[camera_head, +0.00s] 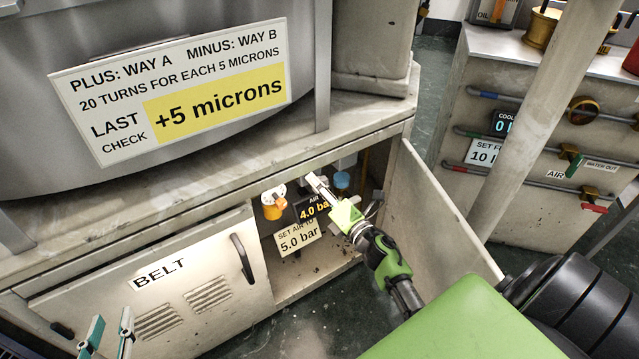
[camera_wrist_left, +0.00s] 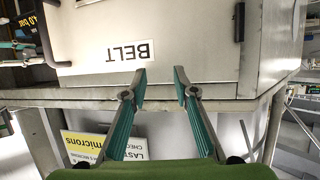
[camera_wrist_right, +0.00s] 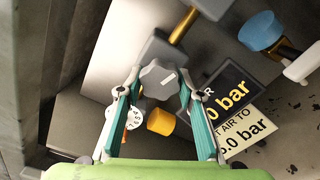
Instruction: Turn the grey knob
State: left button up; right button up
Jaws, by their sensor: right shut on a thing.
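The grey knob (camera_wrist_right: 158,80), with a short white mark on its face, sits between the fingertips of my right gripper (camera_wrist_right: 158,92) in the right wrist view. That gripper is shut on it. In the head view my right gripper (camera_head: 322,188) reaches into the open cabinet and hides most of the knob. The air display (camera_head: 314,208) reads 4.0 bar, and the label (camera_head: 298,238) below says to set air to 5.0 bar. My left gripper (camera_wrist_left: 160,76) is open and empty in front of the BELT door; its fingertips show at lower left in the head view (camera_head: 108,336).
The open cabinet door (camera_head: 440,215) stands right of my right arm. The BELT door (camera_head: 190,280) is closed, with a dark handle (camera_head: 243,258).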

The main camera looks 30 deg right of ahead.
jog(key=m+p, duration=0.1)
jog(key=m, duration=0.1)
jog(key=m+p, duration=0.1)
jog(key=m, duration=0.1)
jog(key=shift+r+m, duration=0.2)
jog(key=shift+m, duration=0.1)
jog(key=m+p, duration=0.1)
jog(key=m, duration=0.2)
jog(key=shift+r+m+p, duration=0.1)
jog(key=shift+m+p, duration=0.2)
jog(key=shift+p, duration=0.1)
jog(key=shift+m, duration=0.4)
pick_arm(q)
jog(key=s+a+f+g+y, duration=0.1)
jog(key=s+a+f+g, duration=0.2)
jog(key=s+f+g, duration=0.2)
jog(key=s+a+f+g+y+p, duration=0.1)
jog(key=s+a+f+g, duration=0.2)
jog(key=s, duration=0.9)
jog(key=shift+f+n+g+y, duration=0.3)
jog(key=shift+f+g, duration=0.55)
jog(key=shift+g, duration=0.05)
pick_arm(e)
jog(key=shift+m, duration=1.4)
jog(key=o, duration=1.1)
jog(key=shift+s, duration=0.1)
